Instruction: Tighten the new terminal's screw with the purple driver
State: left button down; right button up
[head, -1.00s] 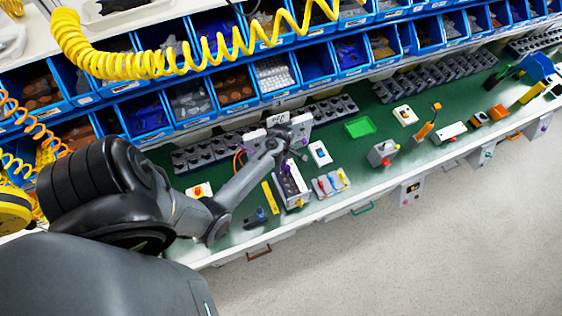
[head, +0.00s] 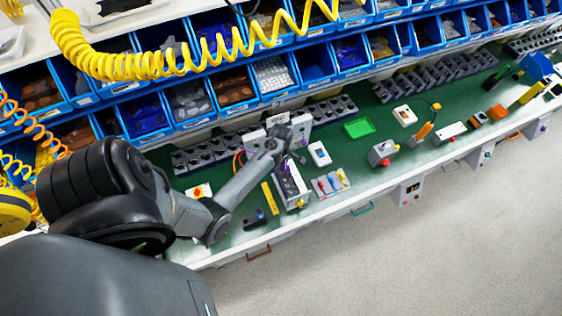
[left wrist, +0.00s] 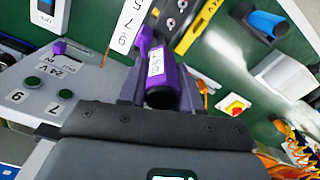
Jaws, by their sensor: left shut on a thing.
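My left gripper (head: 296,153) is over the workbench, just above a grey box (head: 291,184) with a row of round fittings on top. In the left wrist view, the left gripper (left wrist: 158,90) is shut on the purple driver (left wrist: 154,62), which has a black end and a white torque label. The driver's tip is hidden behind its handle, so I cannot tell whether it touches a screw. The grey box's dark round terminals (left wrist: 171,20) show beyond the driver, beside a white numbered strip (left wrist: 127,22). I cannot tell which terminal is new. My right gripper is not in view.
A grey panel with green buttons (left wrist: 34,82) stands close by on the left in the wrist view. A yellow bar (head: 270,198), a red-button box (head: 198,190) and a board with coloured handles (head: 330,184) lie around the box. A green tray (head: 359,127) is farther right.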

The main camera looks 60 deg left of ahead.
pick_arm(q)
jog(key=m, duration=0.4)
jog(key=shift+w+m, duration=0.15)
jog(key=shift+m, duration=0.25)
jog(key=m, duration=0.3)
jog(key=shift+w+f, duration=0.1)
jog(key=shift+m, duration=0.3)
jog(key=shift+m, duration=0.4)
jog(key=m, duration=0.5)
jog(key=shift+w+d, duration=0.1)
jog(key=shift+d, duration=0.05)
jog(key=shift+m, duration=1)
